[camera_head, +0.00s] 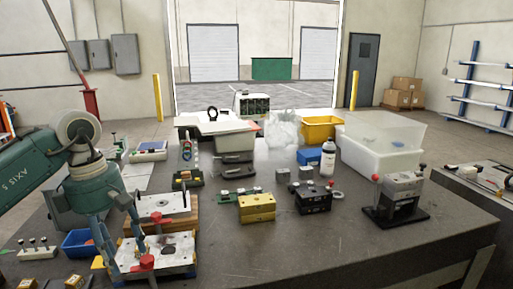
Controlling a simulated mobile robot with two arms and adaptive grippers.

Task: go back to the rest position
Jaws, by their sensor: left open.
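My left arm comes in from the left, and my left gripper (125,250) points down with its fingers apart. It is over the left part of a flat metal mould base (180,264) at the front left. Nothing shows between the fingers. I cannot tell whether the fingertips touch the plate. A red-handled part (147,262) is beside the right finger. A second metal mould plate (172,204) on a wooden-coloured block is just behind. My right gripper is not in view.
A blue bin (78,242) is left of the gripper. A yellow block (257,208), a black block (314,198), a white bottle (328,158) and a clamp fixture (398,196) stand farther right. The front right of the dark table (350,248) is clear.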

